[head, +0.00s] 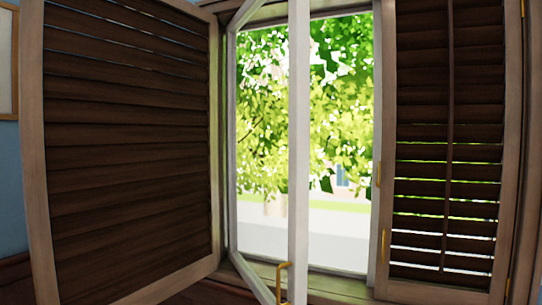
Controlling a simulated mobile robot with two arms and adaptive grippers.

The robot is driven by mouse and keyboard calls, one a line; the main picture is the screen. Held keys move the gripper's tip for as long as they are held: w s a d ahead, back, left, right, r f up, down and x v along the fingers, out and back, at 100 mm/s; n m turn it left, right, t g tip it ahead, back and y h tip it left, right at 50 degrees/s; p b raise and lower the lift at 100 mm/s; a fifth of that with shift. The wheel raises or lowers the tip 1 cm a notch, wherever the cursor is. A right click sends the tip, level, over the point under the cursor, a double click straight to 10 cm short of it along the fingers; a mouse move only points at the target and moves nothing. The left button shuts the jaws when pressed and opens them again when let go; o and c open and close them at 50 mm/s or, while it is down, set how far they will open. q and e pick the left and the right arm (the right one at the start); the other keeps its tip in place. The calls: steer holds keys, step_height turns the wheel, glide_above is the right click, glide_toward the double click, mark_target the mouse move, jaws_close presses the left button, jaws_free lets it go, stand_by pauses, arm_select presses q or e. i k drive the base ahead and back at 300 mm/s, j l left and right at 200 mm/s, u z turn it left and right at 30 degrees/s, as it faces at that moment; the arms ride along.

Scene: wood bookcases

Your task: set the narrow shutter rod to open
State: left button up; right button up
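The right shutter (387,60) has dark louvre slats in a pale wood frame. A narrow vertical shutter rod (449,120) runs down the middle of its slats and ends near the bottom. Light and greenery show through gaps between the lower slats, while the upper slats look dark. The left shutter (130,150) is swung toward me; its slats look mostly closed, with thin gaps near the top, and I see no rod on its visible face. Neither of my grippers is in view.
A white-framed window sash (298,150) stands swung inward between the shutters, with a brass handle (283,278) low on it. Another brass handle (383,248) is on the right shutter's frame. A blue wall (10,190) and part of a picture frame (8,60) are at the left.

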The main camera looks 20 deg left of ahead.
mark_target(449, 2)
steer(key=i+l, duration=0.3)
steer(key=i, duration=0.2)
steer(key=i+l+z, duration=0.1)
steer(key=i+l, duration=0.2)
steer(key=i, duration=0.15)
steer(key=i+l, duration=0.25)
steer(key=i, duration=0.25)
